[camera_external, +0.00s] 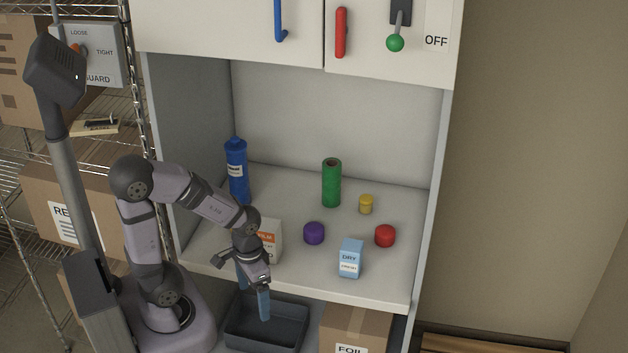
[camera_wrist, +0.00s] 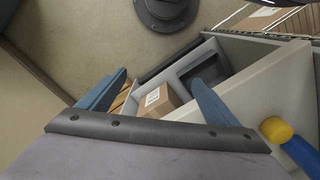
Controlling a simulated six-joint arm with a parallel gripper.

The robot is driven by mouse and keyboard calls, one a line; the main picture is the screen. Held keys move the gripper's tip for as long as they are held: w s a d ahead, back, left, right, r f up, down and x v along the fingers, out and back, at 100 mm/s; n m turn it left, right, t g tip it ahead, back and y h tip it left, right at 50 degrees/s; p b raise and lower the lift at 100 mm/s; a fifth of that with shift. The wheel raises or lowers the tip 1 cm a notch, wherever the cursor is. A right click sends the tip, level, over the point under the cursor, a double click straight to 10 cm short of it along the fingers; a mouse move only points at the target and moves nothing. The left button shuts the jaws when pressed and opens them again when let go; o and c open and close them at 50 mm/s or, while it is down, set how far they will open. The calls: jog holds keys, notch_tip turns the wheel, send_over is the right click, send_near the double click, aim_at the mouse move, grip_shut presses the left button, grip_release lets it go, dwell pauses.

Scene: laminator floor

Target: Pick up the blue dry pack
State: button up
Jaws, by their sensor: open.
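The blue dry pack (camera_external: 350,258) is a small light-blue carton with a "DRY" label. It stands upright near the front edge of the white shelf (camera_external: 390,281), right of centre. My gripper (camera_external: 253,291) is open, with its two blue fingers apart and pointing down in front of the shelf, over the dark tray. It is to the left of the pack and clear of it. In the wrist view the open fingers (camera_wrist: 160,78) have nothing between them close up, and I cannot make out the pack there.
A white-and-orange box (camera_external: 269,240) stands behind my wrist. A purple piece (camera_external: 314,233), red piece (camera_external: 385,236), yellow piece (camera_external: 366,204), green cylinder (camera_external: 331,183) and blue bottle (camera_external: 237,170) share the shelf. The dark tray (camera_external: 235,342) and cardboard box (camera_external: 368,324) are below.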

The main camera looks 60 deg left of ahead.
jog(key=c, duration=0.3)
